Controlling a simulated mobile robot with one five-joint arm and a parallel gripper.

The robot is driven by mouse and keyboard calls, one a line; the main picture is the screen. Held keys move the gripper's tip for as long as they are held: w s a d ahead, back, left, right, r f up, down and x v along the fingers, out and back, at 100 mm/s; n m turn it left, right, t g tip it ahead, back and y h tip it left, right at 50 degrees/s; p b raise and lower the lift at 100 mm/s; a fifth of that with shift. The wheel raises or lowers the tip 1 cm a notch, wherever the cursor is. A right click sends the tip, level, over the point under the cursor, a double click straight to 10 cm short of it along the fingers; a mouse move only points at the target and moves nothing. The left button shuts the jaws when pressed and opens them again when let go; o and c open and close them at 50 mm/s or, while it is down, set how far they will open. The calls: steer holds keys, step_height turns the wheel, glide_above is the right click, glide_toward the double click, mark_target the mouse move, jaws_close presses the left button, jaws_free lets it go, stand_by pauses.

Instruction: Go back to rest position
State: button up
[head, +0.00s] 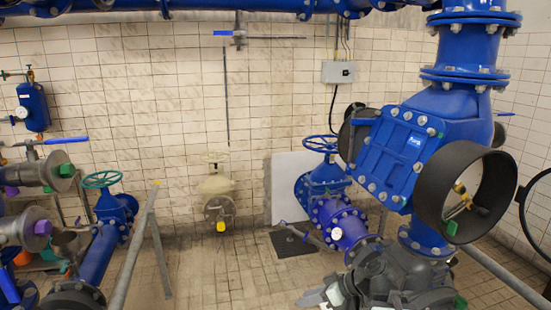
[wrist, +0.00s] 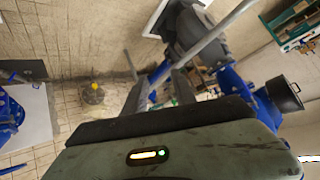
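My gripper (wrist: 160,85) shows in the wrist view beyond its grey-green housing with a small yellow light. Its two dark fingers stand apart, and I see nothing held between them. Blue pipework and a grey rail show behind the fingers, but I cannot tell how far away they are. In the head view, pale grey angular parts at the bottom, right of the middle, may belong to my arm. The gripper is not clearly seen there. The task names no object.
A large blue valve assembly (head: 400,150) with a black round flange (head: 465,195) fills the right. A blue pipe with a handwheel (head: 325,190) stands beside it. More blue pipes (head: 100,240) and a grey rail (head: 137,245) are left. Tiled floor (head: 215,275) is clear in the middle.

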steer(key=s+a+f+m+g+h, duration=0.2)
steer(key=s+a+f+h, duration=0.15)
steer(key=f, duration=0.25)
steer(key=s+d+f+m+g+h, duration=0.1)
steer(key=s+d+f+m+h, duration=0.1)
steer(key=d+m+h, duration=0.4)
steer(key=d+f+m, duration=0.1)
steer(key=d+m, duration=0.1)
steer(key=d, duration=0.2)
steer(key=shift+s+g, duration=0.3)
steer(key=shift+s, duration=0.1)
steer(key=shift+d, duration=0.15)
